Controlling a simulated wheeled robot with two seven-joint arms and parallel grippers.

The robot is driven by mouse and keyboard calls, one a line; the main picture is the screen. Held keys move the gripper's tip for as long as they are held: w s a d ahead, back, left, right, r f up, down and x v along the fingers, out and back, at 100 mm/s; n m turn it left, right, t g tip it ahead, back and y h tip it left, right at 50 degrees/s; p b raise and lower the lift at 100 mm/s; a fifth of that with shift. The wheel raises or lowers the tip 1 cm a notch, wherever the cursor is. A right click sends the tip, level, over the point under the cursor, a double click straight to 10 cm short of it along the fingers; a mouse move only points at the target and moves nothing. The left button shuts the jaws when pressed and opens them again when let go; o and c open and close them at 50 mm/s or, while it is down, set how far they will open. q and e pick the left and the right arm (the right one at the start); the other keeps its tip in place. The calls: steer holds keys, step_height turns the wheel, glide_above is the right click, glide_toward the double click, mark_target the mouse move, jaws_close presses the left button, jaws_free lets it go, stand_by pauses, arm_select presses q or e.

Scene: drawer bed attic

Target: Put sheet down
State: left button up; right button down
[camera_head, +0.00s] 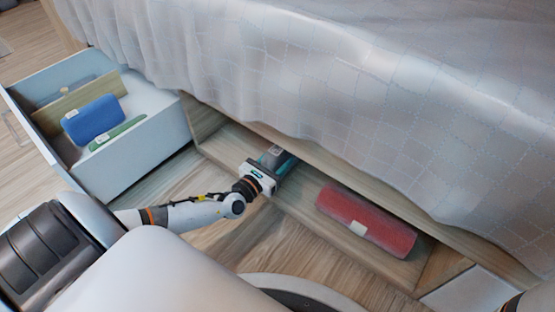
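My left gripper (276,158) reaches into the low wooden compartment (335,245) under the bed, at its left part. A small teal and grey folded thing, perhaps a sheet (287,167), shows right at its fingers. The fingers partly cover it, and I cannot tell whether they are closed on it. A red folded sheet (367,218) with a small pale label lies in the same compartment, to the right of the gripper and apart from it. My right gripper is out of view; only a bit of my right arm shows in the bottom right corner.
A pale patterned bedspread (300,65) hangs over the compartment. Bare wooden floor (155,207) lies between drawer and compartment.

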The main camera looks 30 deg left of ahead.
arm_select(q)
steer(key=shift+o, duration=1)
steer(key=shift+s+r, duration=0.1)
steer(key=shift+s, duration=0.05)
steer(key=s+p, duration=0.5)
steer(key=s, duration=0.6)
steer(key=shift+s+a, duration=0.35)
steer(key=shift+a, duration=0.1)
